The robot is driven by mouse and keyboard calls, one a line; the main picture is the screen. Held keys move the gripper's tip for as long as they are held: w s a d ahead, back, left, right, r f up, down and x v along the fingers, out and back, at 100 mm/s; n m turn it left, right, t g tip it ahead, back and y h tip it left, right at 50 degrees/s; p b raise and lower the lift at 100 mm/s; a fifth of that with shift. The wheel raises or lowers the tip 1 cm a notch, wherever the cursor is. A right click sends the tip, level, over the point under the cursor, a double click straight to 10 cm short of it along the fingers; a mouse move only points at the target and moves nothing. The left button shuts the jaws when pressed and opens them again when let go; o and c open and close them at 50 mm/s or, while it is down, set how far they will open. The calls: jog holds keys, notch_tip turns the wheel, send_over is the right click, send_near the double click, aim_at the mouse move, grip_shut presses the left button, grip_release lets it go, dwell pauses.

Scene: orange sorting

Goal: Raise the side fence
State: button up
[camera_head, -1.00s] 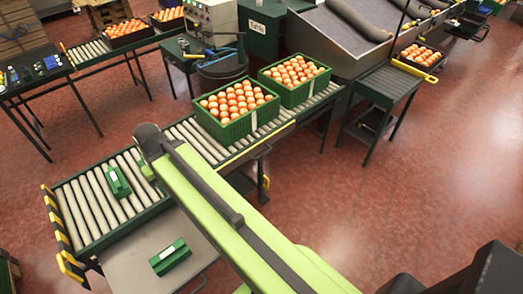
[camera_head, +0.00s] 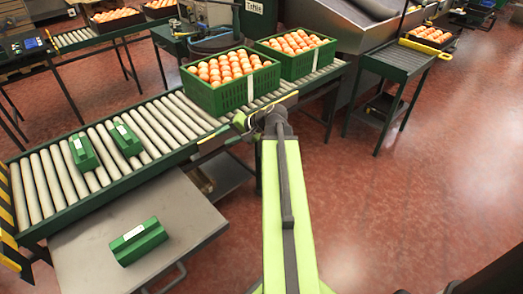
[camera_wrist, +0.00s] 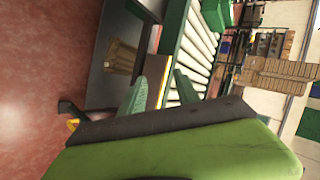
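The side fence (camera_head: 279,103) is a thin yellow-edged bar along the near edge of the roller conveyor (camera_head: 57,190), in front of the orange crates. It lies low, close to the rollers' level. My gripper (camera_head: 238,124) is at the fence's left part, in front of the near crate, and partly covers it. In the wrist view, my gripper's two green fingers (camera_wrist: 160,92) stand apart with a yellow strip (camera_wrist: 164,72) showing between them, likely the fence. I cannot tell whether they touch it.
Two green crates of oranges (camera_head: 231,97) (camera_head: 297,62) stand on the rollers behind the fence. Two green blocks (camera_head: 84,152) (camera_head: 126,139) lie on the rollers at left. Another green block (camera_head: 139,241) is on the grey side table (camera_head: 190,205). The red floor at right is open.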

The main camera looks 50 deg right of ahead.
jog(key=s+d+f+m+t+h+b, duration=0.35)
jog(key=s+d+b, duration=0.25)
jog(key=d, duration=0.6)
jog(key=s+d+f+m+t+h+b, duration=0.2)
jog(key=s+d+f+m+t+b, duration=0.15)
jog(key=s+d+b, duration=0.55)
jog(key=shift+m+g, duration=0.3)
jog(key=shift+g, duration=0.2)
jog(key=x, duration=0.6)
jog(key=d+b+x, duration=0.1)
jog(key=x, duration=1.3)
jog(key=shift+w+d+r, duration=0.1)
jog(key=shift+d+r, duration=0.1)
grip_shut()
